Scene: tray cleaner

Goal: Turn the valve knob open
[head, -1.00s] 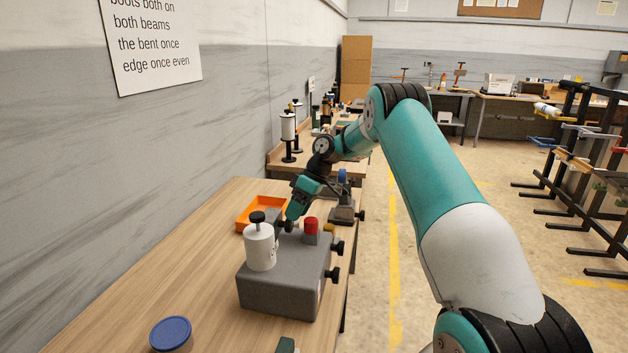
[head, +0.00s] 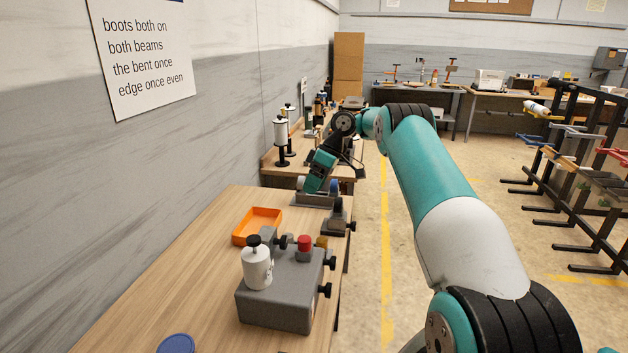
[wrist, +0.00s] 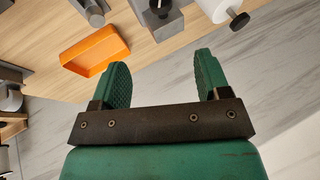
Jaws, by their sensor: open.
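A grey machine block (head: 275,308) stands on the wooden bench. It carries a white canister (head: 257,270) with a black top knob (head: 253,240), a red knob (head: 304,243), a black knob (head: 282,242) at the back and black side knobs (head: 330,263) on the right. I cannot tell which is the valve knob or how it is set. My gripper (wrist: 162,64) is open and empty, its green fingers apart. In the head view it hangs beyond the block, clear of it, with fingertips hard to see. The wrist view also shows a black knob (wrist: 239,21) beside the canister.
An orange tray (head: 258,226) lies behind the block on the left. Small grey fixtures (head: 338,222) stand at the bench's far end, near my gripper. A blue lid (head: 176,344) is at the near edge. The left bench surface is clear; a wall runs alongside.

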